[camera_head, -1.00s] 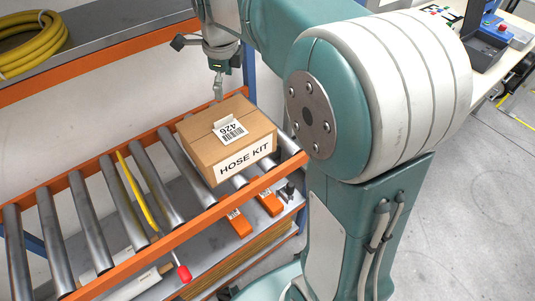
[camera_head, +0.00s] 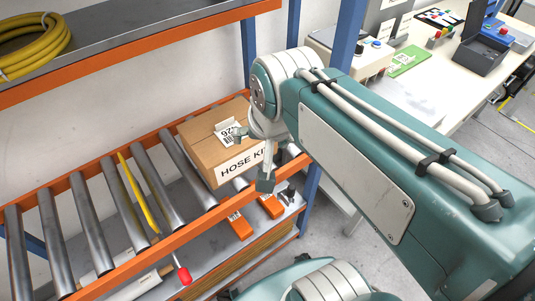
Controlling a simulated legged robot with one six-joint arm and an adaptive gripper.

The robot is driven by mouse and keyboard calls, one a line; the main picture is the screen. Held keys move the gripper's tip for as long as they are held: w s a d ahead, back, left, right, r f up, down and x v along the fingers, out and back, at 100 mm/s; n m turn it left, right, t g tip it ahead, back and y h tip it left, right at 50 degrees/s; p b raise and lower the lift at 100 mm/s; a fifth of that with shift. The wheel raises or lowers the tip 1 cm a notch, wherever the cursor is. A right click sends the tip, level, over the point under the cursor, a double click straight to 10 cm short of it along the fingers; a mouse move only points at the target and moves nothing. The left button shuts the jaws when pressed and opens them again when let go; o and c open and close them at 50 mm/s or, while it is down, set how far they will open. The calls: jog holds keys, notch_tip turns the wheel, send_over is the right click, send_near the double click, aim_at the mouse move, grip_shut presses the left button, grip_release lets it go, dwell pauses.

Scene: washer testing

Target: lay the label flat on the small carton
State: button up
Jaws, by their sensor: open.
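The small carton (camera_head: 200,142) is a brown box marked HOSE KIT on its front, sitting at the right end of the roller rack. The white label (camera_head: 223,127), printed with a number and barcode, is on the carton's top. Its back edge seems to stick up rather than lie flat, and its right part is hidden by a finger. My gripper (camera_head: 253,160) is open and empty at the carton's right front, with one finger over the top near the label and the other in front of the carton's front face. I cannot tell whether either finger touches.
Metal rollers (camera_head: 130,205) with an orange rail run left of the carton. A yellow hose (camera_head: 35,45) lies on the upper shelf. A blue post (camera_head: 346,35) and a workbench (camera_head: 440,90) stand at the right.

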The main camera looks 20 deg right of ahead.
jog(key=s+n, duration=0.1)
jog(key=s+f+n, duration=0.1)
jog(key=n, duration=0.1)
jog(key=s+f+n, duration=0.1)
jog(key=s+n, duration=0.1)
jog(key=shift+s+f+t, duration=0.1)
jog(key=shift+t, duration=0.3)
dwell(0.8)
